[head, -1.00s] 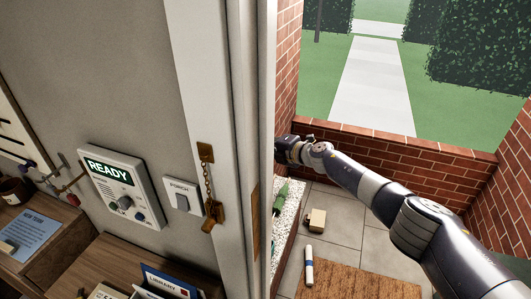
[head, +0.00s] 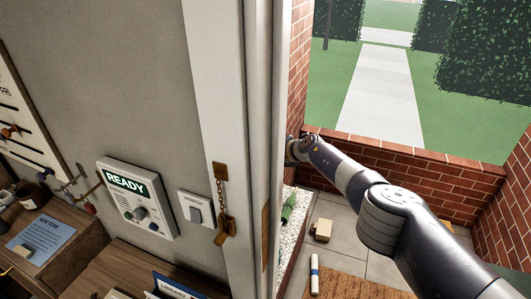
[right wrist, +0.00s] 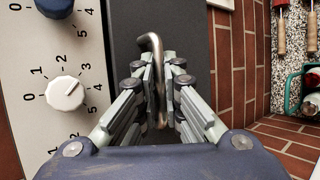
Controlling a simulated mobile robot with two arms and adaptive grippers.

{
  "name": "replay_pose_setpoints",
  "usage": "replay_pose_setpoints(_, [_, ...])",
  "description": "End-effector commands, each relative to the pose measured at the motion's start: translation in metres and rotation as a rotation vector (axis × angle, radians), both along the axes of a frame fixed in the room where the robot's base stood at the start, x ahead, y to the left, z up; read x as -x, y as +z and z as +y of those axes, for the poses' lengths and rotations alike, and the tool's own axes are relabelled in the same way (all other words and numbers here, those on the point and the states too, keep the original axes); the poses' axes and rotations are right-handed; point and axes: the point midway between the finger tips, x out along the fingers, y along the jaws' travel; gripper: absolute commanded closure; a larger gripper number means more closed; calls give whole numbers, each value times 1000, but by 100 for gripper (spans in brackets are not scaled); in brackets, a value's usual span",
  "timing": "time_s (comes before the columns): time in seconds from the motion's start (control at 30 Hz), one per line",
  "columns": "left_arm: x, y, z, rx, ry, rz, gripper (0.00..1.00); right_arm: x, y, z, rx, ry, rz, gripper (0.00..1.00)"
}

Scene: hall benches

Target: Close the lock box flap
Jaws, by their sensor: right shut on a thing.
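In the right wrist view my right gripper (right wrist: 160,88) is shut on a bent metal handle (right wrist: 154,48). The handle stands in front of a dark grey panel (right wrist: 191,28), which may be the lock box flap; its hinge and angle cannot be told. Left of it is a white face (right wrist: 25,65) with numbered dials, one a white knob (right wrist: 66,93) and one a blue knob (right wrist: 54,5). In the head view my right arm reaches behind the door frame, which hides the fingers and lock box. My left gripper is not in view.
The door frame (head: 246,120) stands close beside my arm. Brick walls (head: 415,175) edge the porch. A green bottle-like thing (head: 288,206) lies on a speckled ledge (head: 284,240), and a small box (head: 320,230) is on the floor. Tools (right wrist: 280,32) hang right in the wrist view.

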Motion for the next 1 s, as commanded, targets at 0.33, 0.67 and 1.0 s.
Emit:
replay_pose_setpoints(0.33, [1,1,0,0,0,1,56,1,0,4,6,4,7,100])
replay_pose_setpoints(0.67, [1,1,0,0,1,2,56,1,0,4,5,4,6,84])
replay_pose_setpoints(1.0, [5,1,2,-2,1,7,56,1,0,4,7,5,6,84])
